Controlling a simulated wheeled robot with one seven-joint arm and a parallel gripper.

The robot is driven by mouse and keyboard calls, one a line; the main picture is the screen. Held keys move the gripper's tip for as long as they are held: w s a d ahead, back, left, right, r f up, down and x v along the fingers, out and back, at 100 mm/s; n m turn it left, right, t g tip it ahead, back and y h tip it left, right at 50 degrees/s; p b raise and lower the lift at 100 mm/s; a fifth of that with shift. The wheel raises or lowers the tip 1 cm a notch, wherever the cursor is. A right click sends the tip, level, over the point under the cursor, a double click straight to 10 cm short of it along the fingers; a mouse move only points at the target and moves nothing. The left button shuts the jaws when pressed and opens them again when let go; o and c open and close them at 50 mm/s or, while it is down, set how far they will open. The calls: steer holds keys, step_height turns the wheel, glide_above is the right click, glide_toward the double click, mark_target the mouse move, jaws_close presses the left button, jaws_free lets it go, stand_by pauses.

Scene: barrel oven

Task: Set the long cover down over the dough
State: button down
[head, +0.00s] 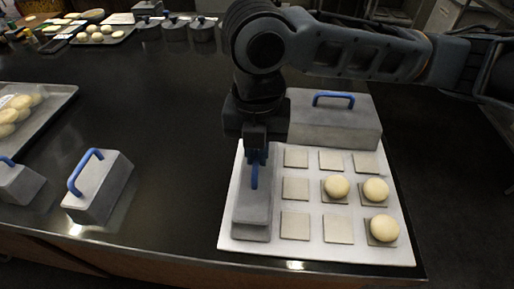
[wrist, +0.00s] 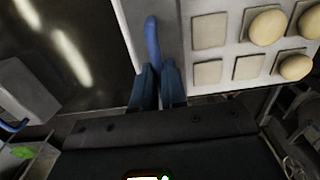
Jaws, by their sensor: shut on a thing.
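My gripper (head: 256,156) points down over the left side of the white tray (head: 308,249), shut on the blue handle of a long, narrow grey cover (head: 252,218). The cover lies lengthwise along the tray's left edge, beside the left visible column of squares. I cannot tell whether it touches the tray, and what is under it is hidden. In the wrist view the fingers (wrist: 158,84) pinch the handle (wrist: 152,42). Round pale dough pieces sit uncovered on squares: one in the middle (head: 337,187), one at the right (head: 375,190) and one at the front right (head: 384,230).
A large grey cover (head: 335,125) with a blue handle stands at the tray's back. Two smaller covers (head: 98,190) (head: 17,183) stand at the left. A dough tray (head: 55,103) is at the far left. The black counter (head: 165,120) between is clear.

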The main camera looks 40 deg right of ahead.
steer(key=shift+f, duration=0.2)
steer(key=c, duration=1.1)
jaws_free()
steer(key=shift+r, duration=0.1)
step_height(320, 180, up, 8)
steer(key=shift+f, duration=0.2)
